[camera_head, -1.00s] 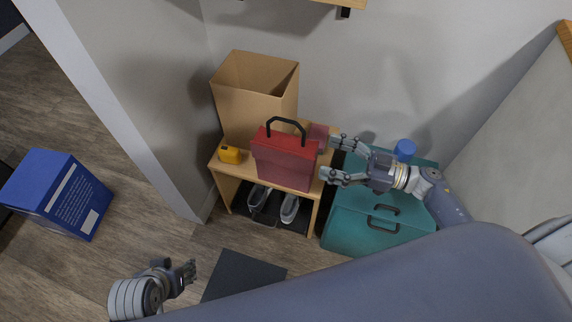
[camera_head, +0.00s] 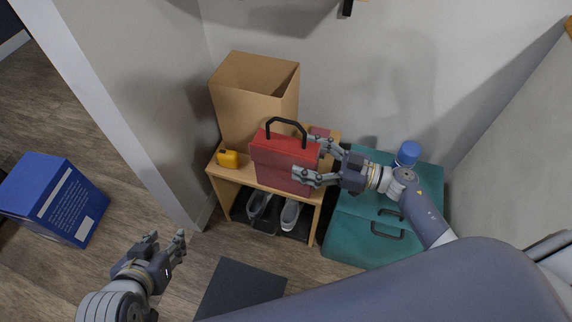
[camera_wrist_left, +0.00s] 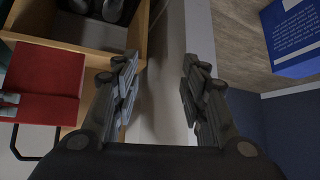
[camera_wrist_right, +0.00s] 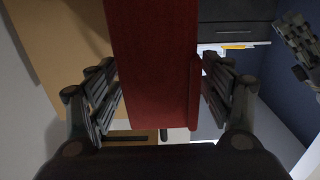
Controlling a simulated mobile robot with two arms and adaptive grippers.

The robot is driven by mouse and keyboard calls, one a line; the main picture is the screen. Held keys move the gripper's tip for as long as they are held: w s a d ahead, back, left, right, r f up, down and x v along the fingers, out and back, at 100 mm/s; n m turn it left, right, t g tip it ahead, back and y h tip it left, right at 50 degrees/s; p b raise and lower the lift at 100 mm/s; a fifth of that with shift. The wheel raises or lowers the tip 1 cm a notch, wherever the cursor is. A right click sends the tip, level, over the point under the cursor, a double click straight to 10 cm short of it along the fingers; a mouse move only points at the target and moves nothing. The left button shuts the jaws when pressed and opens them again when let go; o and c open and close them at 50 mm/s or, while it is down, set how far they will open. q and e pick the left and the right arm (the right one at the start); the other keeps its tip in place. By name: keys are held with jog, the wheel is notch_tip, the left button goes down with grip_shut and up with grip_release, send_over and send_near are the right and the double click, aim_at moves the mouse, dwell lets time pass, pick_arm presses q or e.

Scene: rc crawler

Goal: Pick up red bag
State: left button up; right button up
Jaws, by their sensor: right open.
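The red bag (camera_head: 283,160) stands upright on the small wooden bench, its black handle raised. It also shows in the left wrist view (camera_wrist_left: 45,82) and fills the middle of the right wrist view (camera_wrist_right: 157,70). My right gripper (camera_head: 304,157) is open at the bag's right end. In the right wrist view, the bag lies between its two spread fingers, and I cannot tell if they touch it. My left gripper (camera_head: 166,244) is open and empty, low at the left, away from the bag.
The wooden bench (camera_head: 222,173) has shoes (camera_head: 289,214) below. A cardboard box (camera_head: 250,105) stands behind the bag, and a yellow item (camera_head: 228,158) beside it. A teal case (camera_head: 350,235) with a blue-capped bottle (camera_head: 407,153) stands right. A blue box (camera_head: 50,195) is on the floor left.

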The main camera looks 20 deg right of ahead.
aim_at(292, 153)
jog(key=x, duration=0.3)
jog(key=shift+b, duration=0.4)
jog(key=shift+w+a, duration=0.3)
jog(key=shift+a, duration=0.05)
pick_arm(q)
jog(key=w+r+t, duration=0.1)
jog(key=w+d+r+t, duration=0.1)
jog(key=w+r+t, duration=0.1)
jog(key=w, duration=0.1)
jog(key=shift+d+r+h, duration=0.3)
jog(key=shift+h, duration=0.1)
pick_arm(e)
jog(key=shift+c, duration=0.5)
jog(key=c, duration=1.6)
jog(key=shift+c, duration=0.2)
pick_arm(q)
jog(key=shift+f, duration=0.1)
pick_arm(e)
jog(key=shift+r, duration=0.15)
